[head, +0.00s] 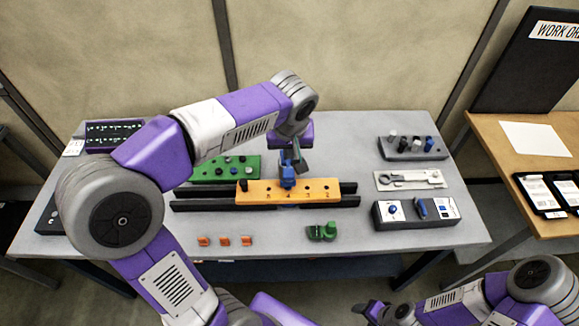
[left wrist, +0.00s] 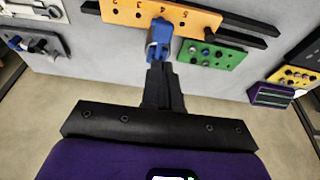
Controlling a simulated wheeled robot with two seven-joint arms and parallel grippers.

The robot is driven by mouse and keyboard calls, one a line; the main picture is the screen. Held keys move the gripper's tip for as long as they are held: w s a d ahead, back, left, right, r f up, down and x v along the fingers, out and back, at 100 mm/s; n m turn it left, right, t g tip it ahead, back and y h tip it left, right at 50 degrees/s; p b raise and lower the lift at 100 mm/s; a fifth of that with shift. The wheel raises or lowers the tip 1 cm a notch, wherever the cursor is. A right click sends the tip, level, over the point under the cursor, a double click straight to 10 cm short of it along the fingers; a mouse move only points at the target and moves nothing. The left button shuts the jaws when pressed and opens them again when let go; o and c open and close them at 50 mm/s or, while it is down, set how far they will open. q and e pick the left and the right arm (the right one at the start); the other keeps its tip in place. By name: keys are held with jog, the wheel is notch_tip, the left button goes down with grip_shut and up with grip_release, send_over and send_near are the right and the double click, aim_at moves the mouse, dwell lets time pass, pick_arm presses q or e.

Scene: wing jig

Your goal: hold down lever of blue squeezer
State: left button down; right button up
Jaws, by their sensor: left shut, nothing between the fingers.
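The blue squeezer (head: 287,182) stands on the orange board (head: 318,190) in the middle of the table. It also shows in the left wrist view (left wrist: 158,42), just beyond my fingertips. My left gripper (head: 289,162) points down over the squeezer, with its fingers (left wrist: 157,72) shut and nothing between them. The fingertips overlap the near end of the squeezer in the picture; whether they press on its lever, I cannot tell. The fingers hide part of the squeezer.
The orange board lies across black rails (head: 345,201). A green board (head: 232,168) with knobs sits behind left. Orange clips (head: 225,241) and a green squeezer-like part (head: 322,232) lie in front. A switch box (head: 416,213), a grey plate (head: 410,179) and a peg block (head: 413,152) stand right.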

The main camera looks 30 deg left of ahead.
aim_at(290, 171)
pick_arm(q)
jog(key=x, duration=0.6)
jog(key=shift+s+f, duration=0.2)
jog(key=shift+f, duration=0.9)
pick_arm(e)
jog(key=shift+f, duration=0.4)
pick_arm(q)
jog(key=shift+d+b, duration=0.1)
jog(key=shift+b, duration=0.2)
